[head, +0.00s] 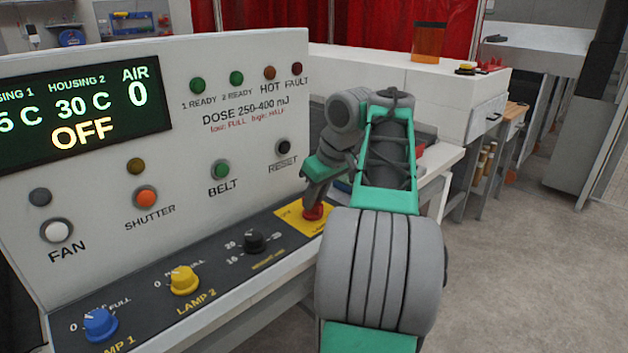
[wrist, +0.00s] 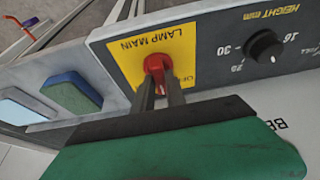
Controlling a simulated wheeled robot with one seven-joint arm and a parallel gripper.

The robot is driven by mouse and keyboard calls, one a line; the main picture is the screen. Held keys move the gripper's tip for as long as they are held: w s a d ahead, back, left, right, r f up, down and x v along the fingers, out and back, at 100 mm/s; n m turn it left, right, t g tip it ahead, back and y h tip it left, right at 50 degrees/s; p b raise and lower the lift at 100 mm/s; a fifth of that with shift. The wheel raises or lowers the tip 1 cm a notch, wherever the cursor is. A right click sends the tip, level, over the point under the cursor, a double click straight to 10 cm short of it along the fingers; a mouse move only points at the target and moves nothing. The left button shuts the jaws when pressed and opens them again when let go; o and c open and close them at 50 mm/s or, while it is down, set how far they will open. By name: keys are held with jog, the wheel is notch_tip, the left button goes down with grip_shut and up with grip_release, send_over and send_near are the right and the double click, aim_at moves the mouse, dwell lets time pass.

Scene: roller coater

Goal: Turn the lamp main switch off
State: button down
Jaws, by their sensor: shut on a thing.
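The lamp main switch is a red knob (head: 314,212) on a yellow plate (head: 293,217) at the right end of the sloped control strip. In the wrist view the red knob (wrist: 155,68) sits on the yellow plate (wrist: 187,40), which reads LAMP MAIN, with part of an "OF" label beside the knob. My gripper (wrist: 158,85) is shut on the red knob, one dark finger on each side. In the head view my gripper (head: 312,198) comes down onto the knob from above, and my arm hides part of the plate.
Left along the strip are the black height knob (head: 253,241), the yellow LAMP 2 knob (head: 184,280) and the blue LAMP 1 knob (head: 100,324). Above them are the RESET (head: 283,147), BELT (head: 221,169), SHUTTER (head: 145,196) and FAN (head: 56,231) buttons. The display (head: 80,108) reads OFF.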

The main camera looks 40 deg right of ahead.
jog(key=n+p, duration=0.2)
jog(key=p, duration=0.1)
jog(key=r+n+y+p, duration=0.1)
jog(key=n+p, duration=0.1)
jog(key=p, duration=0.1)
jog(key=shift+d+n+y+p, duration=0.15)
jog(key=shift+n+y+p, duration=0.15)
jog(key=n+p, duration=0.1)
jog(key=p, duration=0.1)
jog(key=n+y+p, duration=0.1)
jog(key=n+p, duration=0.1)
jog(key=shift+d+f+g, duration=0.1)
jog(key=shift+f+g, duration=0.1)
jog(key=shift+g, duration=0.2)
jog(key=shift+w+f+n+p, duration=0.1)
jog(key=shift+f+n+p, duration=0.05)
jog(key=shift+n+p, duration=0.45)
jog(key=shift+f+g, duration=0.1)
jog(key=shift+g, duration=0.2)
jog(key=c, duration=1.4)
grip_release()
jog(key=shift+o, duration=0.2)
